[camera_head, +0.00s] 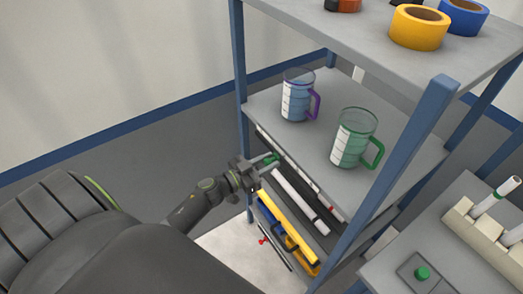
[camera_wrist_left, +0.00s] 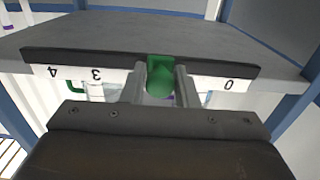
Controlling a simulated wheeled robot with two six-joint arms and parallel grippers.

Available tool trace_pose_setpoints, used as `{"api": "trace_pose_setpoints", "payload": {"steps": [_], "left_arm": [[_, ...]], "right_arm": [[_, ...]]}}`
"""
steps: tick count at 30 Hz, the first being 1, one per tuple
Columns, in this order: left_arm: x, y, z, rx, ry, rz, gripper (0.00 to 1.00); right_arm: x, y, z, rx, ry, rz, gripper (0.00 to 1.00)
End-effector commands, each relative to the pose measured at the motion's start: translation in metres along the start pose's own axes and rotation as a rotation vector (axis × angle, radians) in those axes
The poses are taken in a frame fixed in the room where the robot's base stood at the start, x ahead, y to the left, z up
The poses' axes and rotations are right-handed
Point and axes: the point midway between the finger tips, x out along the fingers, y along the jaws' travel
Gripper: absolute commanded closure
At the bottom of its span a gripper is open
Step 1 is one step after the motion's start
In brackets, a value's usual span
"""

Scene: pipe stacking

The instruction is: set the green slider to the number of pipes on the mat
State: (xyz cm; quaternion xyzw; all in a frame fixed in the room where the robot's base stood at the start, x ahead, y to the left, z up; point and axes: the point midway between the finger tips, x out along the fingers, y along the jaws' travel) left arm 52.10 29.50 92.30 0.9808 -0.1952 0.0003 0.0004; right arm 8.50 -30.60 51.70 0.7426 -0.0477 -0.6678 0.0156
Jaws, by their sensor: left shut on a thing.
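The green slider (camera_wrist_left: 161,76) sits on a number strip (camera_wrist_left: 75,72) along a shelf's front edge; it also shows in the head view (camera_head: 271,159). My left gripper (camera_head: 266,163) is shut on it, one finger on each side in the left wrist view (camera_wrist_left: 160,88). The strip reads 4 and 3 left of the slider and 0 to its right, upside down. The slider lies between 3 and 0; the fingers hide the marks there. I cannot tell which surface is the mat. My right gripper is out of view.
A purple-handled measuring cup (camera_head: 297,96) and a green-handled one (camera_head: 354,138) stand on the shelf above the strip. A blue post (camera_head: 400,170) rises at the right. A table with a green button (camera_head: 422,273) and a rack (camera_head: 488,232) stands at far right.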

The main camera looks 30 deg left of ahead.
Motion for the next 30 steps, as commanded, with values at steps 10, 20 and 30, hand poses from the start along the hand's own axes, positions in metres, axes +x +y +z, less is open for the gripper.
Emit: {"api": "trace_pose_setpoints", "payload": {"steps": [10, 20, 30], "left_arm": [[0.0, 0.022, 0.0, 0.0, -0.001, -0.001, 1.0], [0.0, 0.022, 0.0, 0.001, 0.0, -0.001, 0.58], [0.0, 0.022, 0.0, 0.001, 0.0, -0.001, 0.54]], "right_arm": [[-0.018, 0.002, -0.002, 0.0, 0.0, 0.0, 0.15], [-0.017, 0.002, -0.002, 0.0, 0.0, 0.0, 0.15], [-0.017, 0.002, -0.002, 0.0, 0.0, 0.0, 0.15]]}}
